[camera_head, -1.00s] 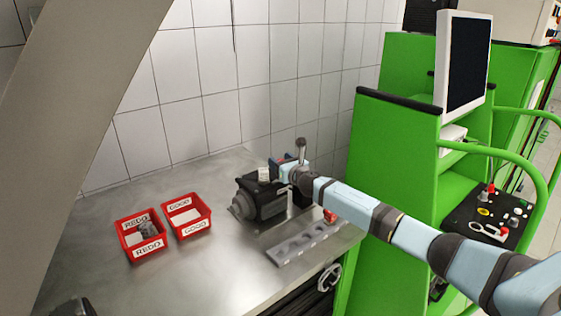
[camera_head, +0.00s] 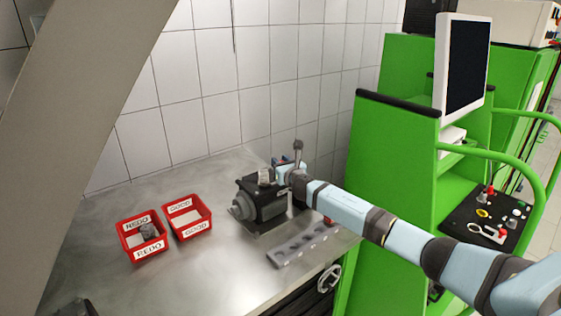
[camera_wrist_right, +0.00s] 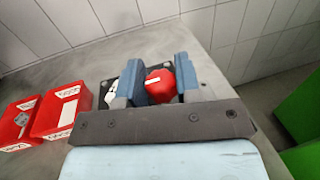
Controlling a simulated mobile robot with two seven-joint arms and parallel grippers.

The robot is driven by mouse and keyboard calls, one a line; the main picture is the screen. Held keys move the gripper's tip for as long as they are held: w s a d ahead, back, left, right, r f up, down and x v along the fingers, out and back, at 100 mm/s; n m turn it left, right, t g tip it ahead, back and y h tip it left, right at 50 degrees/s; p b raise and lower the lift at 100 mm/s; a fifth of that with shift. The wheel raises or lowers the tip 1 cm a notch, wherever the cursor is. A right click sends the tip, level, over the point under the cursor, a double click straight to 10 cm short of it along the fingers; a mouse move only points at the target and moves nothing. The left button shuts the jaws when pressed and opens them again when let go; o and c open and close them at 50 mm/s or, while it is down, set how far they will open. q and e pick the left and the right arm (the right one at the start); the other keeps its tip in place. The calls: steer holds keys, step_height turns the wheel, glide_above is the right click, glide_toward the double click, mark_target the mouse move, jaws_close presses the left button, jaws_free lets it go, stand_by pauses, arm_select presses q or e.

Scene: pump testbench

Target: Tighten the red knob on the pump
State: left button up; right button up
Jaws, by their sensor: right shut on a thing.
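The dark grey pump (camera_head: 258,203) stands on the metal bench, left of my right wrist. My right gripper (camera_head: 281,172) is at the pump's top right side. In the right wrist view the red knob (camera_wrist_right: 160,84) lies between the two blue-grey fingers of my right gripper (camera_wrist_right: 158,90), which are shut on it. The wrist hides most of the pump in that view. In the head view the gripper and wrist mostly hide the knob.
Red REDO bin (camera_head: 143,249) with a grey part and red GOOD bin (camera_head: 188,232) stand left of the pump. A grey slotted block (camera_head: 298,247) lies in front of the pump. Tiled wall (camera_head: 200,120) behind, green console (camera_head: 395,150) at the right.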

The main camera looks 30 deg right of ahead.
steer(key=shift+a+r+m+h+p, duration=0.1)
steer(key=shift+m+h+p, duration=0.6)
steer(key=shift+h, duration=0.5)
steer(key=shift+m+g+h, duration=0.7)
steer(key=shift+m+h, duration=0.2)
steer(key=shift+h, duration=0.3)
steer(key=shift+m+g+h+p, duration=0.5)
steer(key=shift+m+g+h, duration=0.95)
steer(key=shift+h, duration=0.65)
steer(key=shift+m, duration=0.25)
steer(key=o, duration=0.9)
steer(key=b+v, duration=0.1)
steer(key=v, duration=1.2)
steer(key=shift+s+a+f, duration=0.2)
steer(key=shift+s+a, duration=0.05)
